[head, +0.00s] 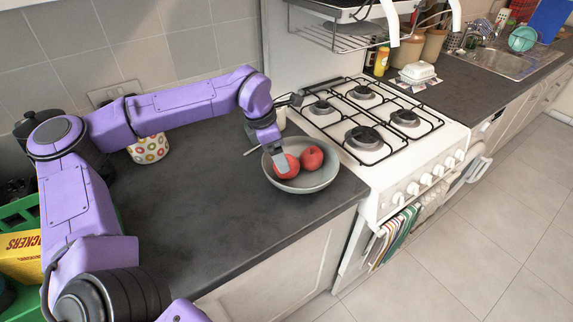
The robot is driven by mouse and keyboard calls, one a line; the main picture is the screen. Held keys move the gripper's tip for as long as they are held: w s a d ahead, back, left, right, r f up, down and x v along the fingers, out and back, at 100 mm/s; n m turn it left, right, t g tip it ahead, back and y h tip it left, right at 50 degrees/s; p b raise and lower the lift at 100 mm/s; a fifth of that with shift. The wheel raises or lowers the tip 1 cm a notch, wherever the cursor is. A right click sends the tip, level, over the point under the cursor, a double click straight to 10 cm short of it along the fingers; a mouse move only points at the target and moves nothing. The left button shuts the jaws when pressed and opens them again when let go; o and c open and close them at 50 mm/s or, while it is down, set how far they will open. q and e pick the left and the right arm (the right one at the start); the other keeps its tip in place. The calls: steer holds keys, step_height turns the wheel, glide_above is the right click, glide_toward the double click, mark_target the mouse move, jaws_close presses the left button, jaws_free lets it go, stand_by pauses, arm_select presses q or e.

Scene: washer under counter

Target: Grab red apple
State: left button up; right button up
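A grey bowl (300,185) sits on the dark counter near its front edge, left of the stove. Two red apples lie in it: a left apple (290,168) and a right apple (312,158). My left gripper (281,161) reaches down into the bowl from above, at the left apple. A grey finger covers part of that apple. I cannot tell whether the fingers are closed on it, because the other finger is hidden. The right apple is beside it, clear of the gripper. My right gripper is not in view.
A white gas stove (385,140) stands right of the bowl. A patterned pot (149,148) stands at the back left, behind my arm. A yellow crackers box (20,258) and a green crate (18,214) are at the far left. The counter's middle (200,215) is clear.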

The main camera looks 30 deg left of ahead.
arm_select(q)
steer(key=x, duration=0.2)
steer(key=p+x, duration=0.1)
steer(key=x, duration=0.2)
steer(key=shift+w+d+p, duration=0.1)
steer(key=shift+d+p, duration=0.15)
steer(key=shift+p, duration=0.05)
steer(key=shift+w+f, duration=0.15)
steer(key=shift+f, duration=0.2)
steer(key=c, duration=0.9)
steer(key=shift+o, duration=0.2)
